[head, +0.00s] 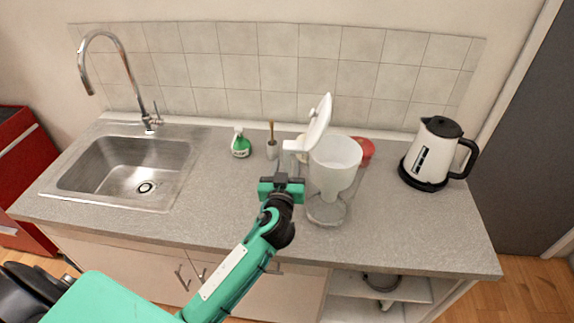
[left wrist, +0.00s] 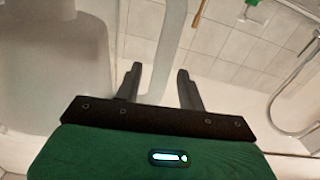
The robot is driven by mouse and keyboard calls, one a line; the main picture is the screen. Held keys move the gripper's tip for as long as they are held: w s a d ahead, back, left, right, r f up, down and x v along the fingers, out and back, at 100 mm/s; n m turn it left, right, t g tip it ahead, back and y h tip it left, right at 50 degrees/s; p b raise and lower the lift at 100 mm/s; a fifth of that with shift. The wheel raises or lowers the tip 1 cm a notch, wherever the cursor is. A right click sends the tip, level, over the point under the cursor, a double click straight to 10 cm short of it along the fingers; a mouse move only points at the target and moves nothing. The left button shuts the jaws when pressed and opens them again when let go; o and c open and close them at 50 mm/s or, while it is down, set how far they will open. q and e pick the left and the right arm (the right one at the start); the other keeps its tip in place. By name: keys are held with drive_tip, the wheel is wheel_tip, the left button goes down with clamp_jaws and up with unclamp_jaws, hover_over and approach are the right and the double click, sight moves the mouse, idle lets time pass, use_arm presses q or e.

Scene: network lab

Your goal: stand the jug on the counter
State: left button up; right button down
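The jug (head: 336,172) is a pale translucent vessel with a clear lower part on the counter (head: 410,225), right of centre. It looks upright, and its white lid (head: 320,122) is raised. My left gripper (head: 283,174) is at the jug's left side, by its pale handle. In the left wrist view the fingers (left wrist: 158,75) are spread, with the handle (left wrist: 171,45) passing between them. A gap shows at the left finger; contact at the right finger is unclear. The jug's body (left wrist: 60,60) fills the left of that view. My right gripper is not in view.
A red object (head: 366,149) is partly hidden behind the jug. A kettle (head: 434,152) stands to the right. A green-and-white spray bottle (head: 240,144) and a brush in a holder (head: 272,148) stand behind my gripper. The sink (head: 115,172) is at left. Counter between sink and jug is mostly clear.

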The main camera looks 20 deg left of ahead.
use_arm(q)
drive_tip(key=b+v, duration=0.3)
drive_tip(key=v, duration=0.7)
drive_tip(key=shift+s, duration=0.2)
drive_tip(key=shift+r, duration=0.1)
